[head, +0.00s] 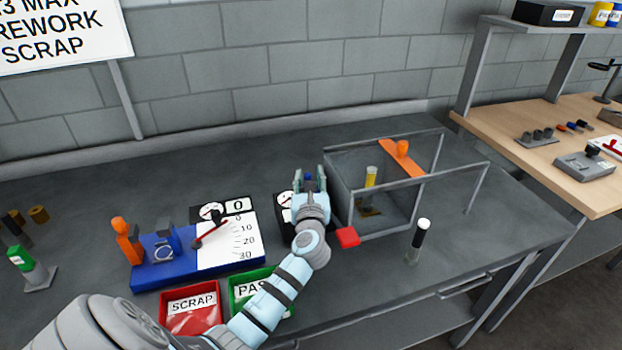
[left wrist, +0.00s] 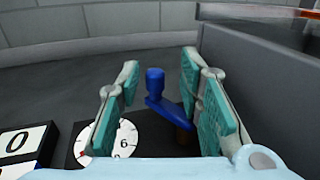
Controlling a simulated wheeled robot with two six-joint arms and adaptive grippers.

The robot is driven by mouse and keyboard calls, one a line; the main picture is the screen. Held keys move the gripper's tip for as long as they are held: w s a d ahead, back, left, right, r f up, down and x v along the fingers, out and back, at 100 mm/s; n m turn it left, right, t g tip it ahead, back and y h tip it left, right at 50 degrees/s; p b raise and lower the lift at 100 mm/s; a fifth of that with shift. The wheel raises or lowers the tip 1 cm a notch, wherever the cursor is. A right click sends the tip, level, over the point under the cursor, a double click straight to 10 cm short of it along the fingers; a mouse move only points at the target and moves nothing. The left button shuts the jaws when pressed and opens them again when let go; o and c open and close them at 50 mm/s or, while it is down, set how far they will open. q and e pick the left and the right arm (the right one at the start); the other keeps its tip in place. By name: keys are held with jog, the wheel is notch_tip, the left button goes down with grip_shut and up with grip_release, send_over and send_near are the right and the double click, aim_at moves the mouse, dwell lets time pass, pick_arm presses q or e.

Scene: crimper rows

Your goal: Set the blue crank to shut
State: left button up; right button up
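The blue crank (left wrist: 155,86) stands up between the fingers of my left gripper (left wrist: 158,98) in the left wrist view. The fingers are open with gaps on both sides of the knob. In the head view my left gripper (head: 308,178) is over the crank's black panel, and only a bit of blue shows between the fingers. A round white dial (left wrist: 112,138) is beside the crank. My right gripper is not in view.
A clear-walled box (head: 382,222) with an orange bar (head: 402,158) on top is close right of the gripper. A red block (head: 347,237) is at its front corner. A blue fixture (head: 150,274) and red (head: 188,312) and green (head: 246,290) trays are to the left.

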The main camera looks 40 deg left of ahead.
pick_arm(q)
jog(key=shift+s+a, duration=0.1)
jog(key=shift+c, duration=0.2)
jog(key=shift+s, duration=0.1)
grip_shut()
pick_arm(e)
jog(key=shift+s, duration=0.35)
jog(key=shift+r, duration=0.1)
